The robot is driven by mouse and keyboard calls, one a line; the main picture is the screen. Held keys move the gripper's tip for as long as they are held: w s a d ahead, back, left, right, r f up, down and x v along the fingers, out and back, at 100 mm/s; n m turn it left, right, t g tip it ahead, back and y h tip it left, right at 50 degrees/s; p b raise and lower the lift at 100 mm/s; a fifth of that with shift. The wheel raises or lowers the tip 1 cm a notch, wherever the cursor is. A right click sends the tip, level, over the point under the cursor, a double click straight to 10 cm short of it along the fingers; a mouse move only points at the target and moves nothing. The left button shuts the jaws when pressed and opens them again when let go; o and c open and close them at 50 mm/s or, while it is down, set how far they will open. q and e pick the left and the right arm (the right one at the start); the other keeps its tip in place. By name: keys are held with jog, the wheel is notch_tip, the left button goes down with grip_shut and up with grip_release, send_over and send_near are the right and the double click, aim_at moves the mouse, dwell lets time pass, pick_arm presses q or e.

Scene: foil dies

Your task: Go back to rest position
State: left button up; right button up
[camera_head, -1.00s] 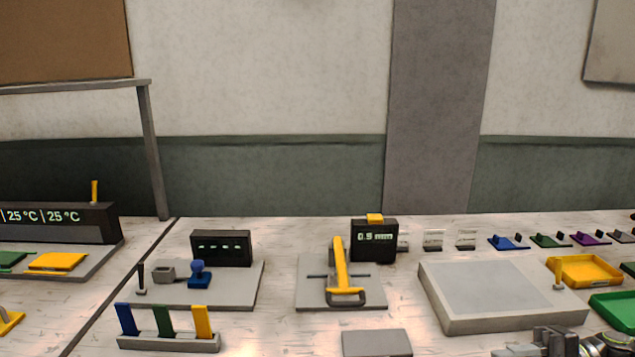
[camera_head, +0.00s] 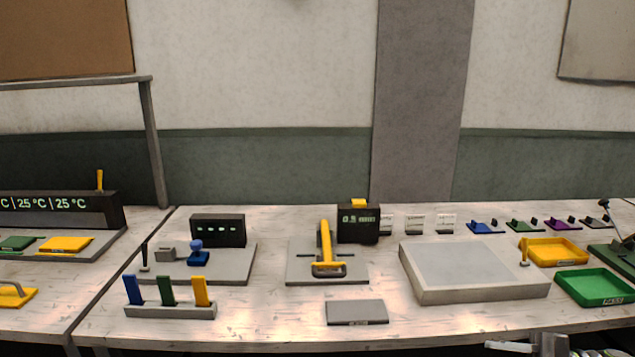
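One of my grippers (camera_head: 515,347) shows only in part at the bottom edge, right of the middle. Its fingers are cut off by the frame, so I cannot tell whether it is open or shut, and nothing is seen held in it. My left gripper is out of view. A press with a yellow handle (camera_head: 325,245) stands on a grey plate in the middle of the bench. A black display (camera_head: 358,223) with a yellow button stands behind it. Several small dies, among them a blue one (camera_head: 485,227) and a green one (camera_head: 525,225), stand in a row at the back right.
A large grey pad (camera_head: 475,293) lies right of the press. A yellow tray (camera_head: 552,251) and a green tray (camera_head: 595,287) are at the right. A rack (camera_head: 170,311) with blue, green and yellow tabs is front left. A small grey plate (camera_head: 357,312) lies at the front.

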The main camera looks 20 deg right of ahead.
jog(key=w+d+f+m+t+h, duration=0.1)
jog(key=d+f+m+t+h, duration=0.35)
jog(key=f+m, duration=0.45)
jog(key=w+d+f+m+t+h, duration=0.1)
jog(key=d+f+m+t+h, duration=0.2)
jog(key=d+f+m+h, duration=0.65)
jog(key=s+a+f+m+g+h, duration=0.1)
jog(key=s+f+m+g+h, duration=0.15)
jog(key=f+m, duration=0.6)
jog(key=s+f+m+g+h, duration=0.1)
jog(key=s+f+m, duration=0.3)
jog(key=f+m, duration=0.45)
jog(key=s+a+f+m+g+h, duration=0.2)
jog(key=s+a+f+m+g, duration=0.55)
jog(key=s+f+m, duration=0.75)
jog(key=s+a+f+m+g, duration=0.1)
jog(key=s+a+f+m, duration=0.1)
jog(key=a, duration=0.3)
jog(key=s+a+f+m+g+y, duration=0.1)
jog(key=s+a+f+m+g, duration=0.1)
jog(key=s+a, duration=0.3)
jog(key=s+a+f+m+g+y+p, duration=0.1)
jog(key=s+a+f+m, duration=0.2)
jog(key=a, duration=0.4)
jog(key=shift+s+a+f, duration=0.15)
jog(key=shift+s+f, duration=0.45)
jog(key=shift+f, duration=0.2)
jog(key=shift+m+y, duration=0.25)
